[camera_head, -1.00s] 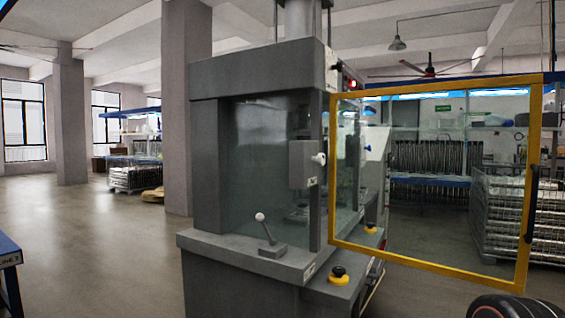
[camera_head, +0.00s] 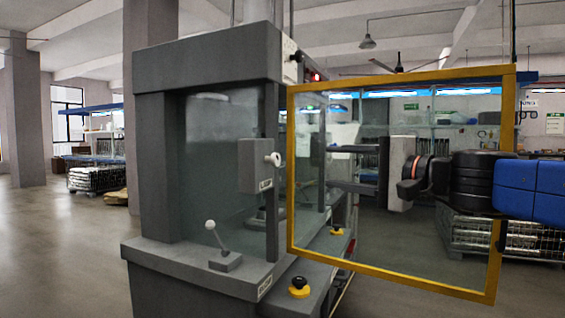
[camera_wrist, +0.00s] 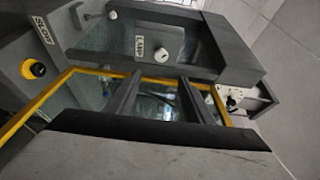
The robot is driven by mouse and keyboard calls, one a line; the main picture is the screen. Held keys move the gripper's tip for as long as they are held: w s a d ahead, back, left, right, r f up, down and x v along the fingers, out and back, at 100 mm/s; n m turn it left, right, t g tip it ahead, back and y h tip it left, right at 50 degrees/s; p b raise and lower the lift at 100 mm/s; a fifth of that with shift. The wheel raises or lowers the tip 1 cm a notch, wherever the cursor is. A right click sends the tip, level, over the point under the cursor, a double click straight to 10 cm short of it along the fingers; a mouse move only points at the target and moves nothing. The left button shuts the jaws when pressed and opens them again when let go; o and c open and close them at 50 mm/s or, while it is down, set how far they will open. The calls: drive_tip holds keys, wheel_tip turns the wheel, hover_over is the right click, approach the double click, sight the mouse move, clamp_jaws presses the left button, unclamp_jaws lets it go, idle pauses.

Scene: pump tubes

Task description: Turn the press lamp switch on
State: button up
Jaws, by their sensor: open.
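The lamp switch is a grey box (camera_head: 258,180) with a small white knob (camera_head: 273,159) on the press's front corner post. In the wrist view the "LAMP" label (camera_wrist: 140,46) and the knob (camera_wrist: 162,54) show just beyond the fingertips. My gripper (camera_head: 331,168) is open and empty, to the right of the switch and apart from it, with its fingers pointing left. In the wrist view my gripper (camera_wrist: 160,78) has its two fingers spread, with the knob roughly ahead of the gap.
The yellow-framed clear door (camera_head: 400,280) stands open by my gripper. A lever with a white ball (camera_head: 211,225) stands on the press ledge, below left of the switch. A yellow-and-black button (camera_head: 299,288) sits lower right. Open floor (camera_head: 60,250) lies left.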

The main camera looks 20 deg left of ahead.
sight(278, 160)
drive_tip(key=x, duration=1.7)
drive_tip(key=shift+a+r, duration=0.1)
drive_tip(key=shift+a, duration=0.3)
drive_tip(key=c, duration=1)
